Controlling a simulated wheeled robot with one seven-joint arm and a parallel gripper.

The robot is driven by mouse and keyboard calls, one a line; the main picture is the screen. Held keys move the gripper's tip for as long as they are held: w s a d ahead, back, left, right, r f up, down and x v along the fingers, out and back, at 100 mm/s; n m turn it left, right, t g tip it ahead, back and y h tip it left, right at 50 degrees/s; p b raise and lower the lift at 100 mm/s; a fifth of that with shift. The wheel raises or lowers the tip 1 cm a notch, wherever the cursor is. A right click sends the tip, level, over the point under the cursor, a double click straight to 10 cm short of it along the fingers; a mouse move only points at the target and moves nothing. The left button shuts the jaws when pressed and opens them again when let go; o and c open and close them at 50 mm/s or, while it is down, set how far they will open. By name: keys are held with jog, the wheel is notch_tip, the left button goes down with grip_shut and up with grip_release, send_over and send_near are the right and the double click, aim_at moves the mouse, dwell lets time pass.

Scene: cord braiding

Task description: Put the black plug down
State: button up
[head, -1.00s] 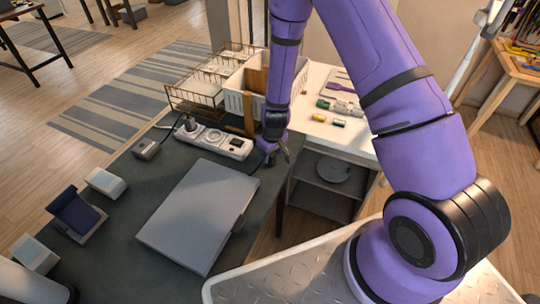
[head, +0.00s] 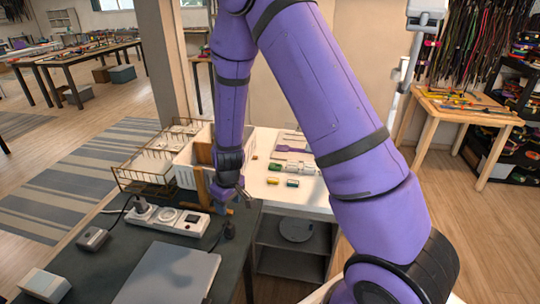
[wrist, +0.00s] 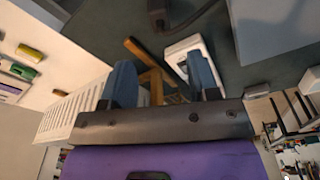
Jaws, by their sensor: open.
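The black plug (head: 229,231) stands on the dark tabletop near its right edge, just beyond the right end of the white power strip (head: 178,220). In the wrist view the black plug (wrist: 158,14) shows at the top edge, partly cut off, with a dark cord beside it. My gripper (head: 240,204) is above the plug and apart from it. In the wrist view my gripper (wrist: 160,72) has its two blue fingers spread, with nothing held between them. The power strip (wrist: 183,48) lies below and beyond the fingers.
A grey laptop-like slab (head: 170,276) lies on the dark table (head: 112,262). A white basket (head: 186,168), wire rack (head: 140,180) and wooden piece (head: 203,190) stand close to my gripper. Small coloured items lie on the white table (head: 300,205). Small grey boxes sit at left.

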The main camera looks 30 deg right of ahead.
jog(key=s+d+r+m+t, duration=0.1)
jog(key=s+r, duration=0.3)
jog(key=r, duration=0.9)
jog(key=s+d+r+m+t, duration=0.15)
jog(key=s+r, duration=0.25)
jog(key=r, duration=0.9)
jog(key=s+d+r+m, duration=0.1)
jog(key=s+d+r, duration=0.1)
jog(key=s+r, duration=0.3)
jog(key=s+d+r+m+t, duration=0.1)
jog(key=s+r, duration=0.5)
jog(key=s, duration=0.8)
jog(key=shift+d+r+h, duration=0.15)
jog(key=shift+d+h, duration=0.15)
jog(key=shift+d, duration=0.15)
